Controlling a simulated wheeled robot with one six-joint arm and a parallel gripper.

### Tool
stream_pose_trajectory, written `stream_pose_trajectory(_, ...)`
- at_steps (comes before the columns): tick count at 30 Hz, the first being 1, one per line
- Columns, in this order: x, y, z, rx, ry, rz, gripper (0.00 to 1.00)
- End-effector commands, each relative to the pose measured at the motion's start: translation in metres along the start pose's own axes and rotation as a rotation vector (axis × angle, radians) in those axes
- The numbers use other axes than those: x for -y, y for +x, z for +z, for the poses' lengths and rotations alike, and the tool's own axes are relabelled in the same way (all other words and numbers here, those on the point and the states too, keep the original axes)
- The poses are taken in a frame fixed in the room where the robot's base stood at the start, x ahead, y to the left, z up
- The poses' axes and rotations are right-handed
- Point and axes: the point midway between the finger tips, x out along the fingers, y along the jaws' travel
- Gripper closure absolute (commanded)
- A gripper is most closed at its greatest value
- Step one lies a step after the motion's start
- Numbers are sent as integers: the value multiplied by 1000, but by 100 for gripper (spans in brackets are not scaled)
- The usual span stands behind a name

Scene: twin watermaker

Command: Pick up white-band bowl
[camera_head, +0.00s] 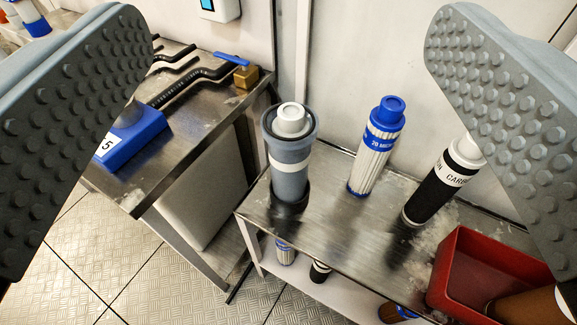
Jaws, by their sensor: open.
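The white-band bowl (289,182) is a grey cylinder with a white band around its middle. It stands upright on the metal shelf top (340,235), near its left end, in a dark round base. A white-capped piece (291,118) sits in its open top. My gripper (288,150) is open, with one grey studded finger at the left edge of the view and the other at the right. The bowl appears between the fingers, farther from the camera and not touched by them. Nothing is held.
A blue-capped pleated filter (373,160) and a black carbon filter (435,190) stand right of the bowl. A red tray (450,275) is at lower right. A left bench holds a blue block (135,150) and a blue-handled valve (243,72). A wall stands behind.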

Motion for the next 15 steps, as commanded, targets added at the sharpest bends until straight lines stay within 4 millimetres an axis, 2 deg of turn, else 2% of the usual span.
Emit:
stream_pose_trajectory(6, 0, 0, 0, 0, 0, 0, 19)
stream_pose_trajectory(9, 0, 2, 0, 6, -2, 0, 0)
stream_pose_trajectory(10, 0, 4, 0, 14, -4, 0, 0)
stream_pose_trajectory(15, 0, 29, 3, 121, -33, -1, 0)
